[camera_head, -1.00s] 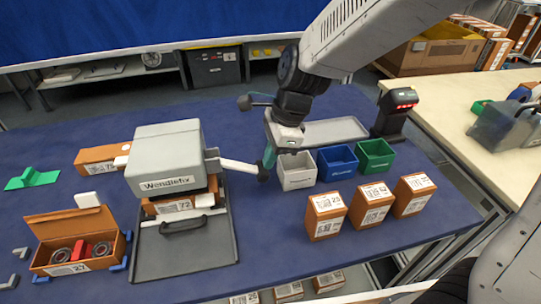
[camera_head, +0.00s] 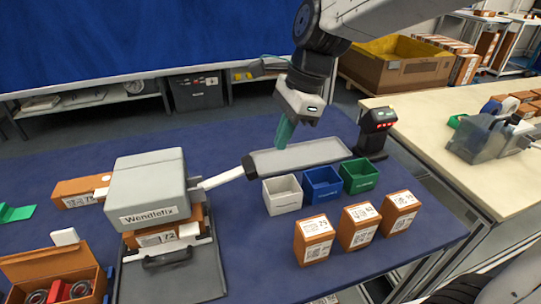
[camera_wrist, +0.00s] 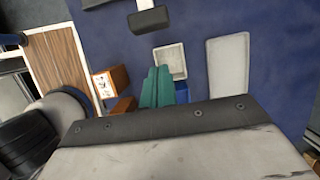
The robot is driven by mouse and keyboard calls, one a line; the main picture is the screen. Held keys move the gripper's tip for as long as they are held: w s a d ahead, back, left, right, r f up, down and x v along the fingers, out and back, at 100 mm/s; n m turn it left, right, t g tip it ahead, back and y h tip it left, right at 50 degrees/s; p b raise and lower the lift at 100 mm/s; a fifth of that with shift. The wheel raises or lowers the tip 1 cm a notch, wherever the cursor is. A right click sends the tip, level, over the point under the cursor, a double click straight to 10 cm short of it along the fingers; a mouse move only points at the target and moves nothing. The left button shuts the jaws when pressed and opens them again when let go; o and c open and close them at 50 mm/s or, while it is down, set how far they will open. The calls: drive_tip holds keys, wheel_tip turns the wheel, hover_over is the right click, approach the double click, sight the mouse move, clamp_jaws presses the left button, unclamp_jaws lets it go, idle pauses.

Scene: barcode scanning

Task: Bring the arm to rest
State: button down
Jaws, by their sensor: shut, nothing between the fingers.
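My gripper (camera_head: 284,133) has teal fingers and is in the air over the table, near the left end of the grey tray. The fingers are shut with nothing between them, and point down. In the wrist view the shut teal fingers (camera_wrist: 158,86) show against the blue table, next to the white bin (camera_wrist: 170,62). The arm comes in from the upper right of the head view and is clear of the objects below.
A grey press marked Wendlefix (camera_head: 150,185), its lever reaching right, stands at left. Grey tray (camera_head: 300,156), white bin (camera_head: 283,205), blue bin (camera_head: 322,192), green bin (camera_head: 360,184) and scanner (camera_head: 375,130) are below and right. Several boxes (camera_head: 357,238) stand in front.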

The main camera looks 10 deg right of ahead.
drive_tip(key=shift+d+r, duration=0.3)
drive_tip(key=shift+r, duration=0.3)
drive_tip(key=s+d+n+h, duration=0.1)
drive_tip(key=s+d+n, duration=0.6)
drive_tip(key=s+n, duration=0.1)
drive_tip(key=s+d+n+t+h, duration=0.1)
drive_tip(key=s+d+n+h, duration=0.1)
drive_tip(key=s+d+n, duration=0.5)
drive_tip(key=s+n, duration=0.1)
drive_tip(key=s, duration=0.3)
drive_tip(key=shift+d+f+n+t, duration=0.2)
drive_tip(key=shift+d+n+t, duration=0.1)
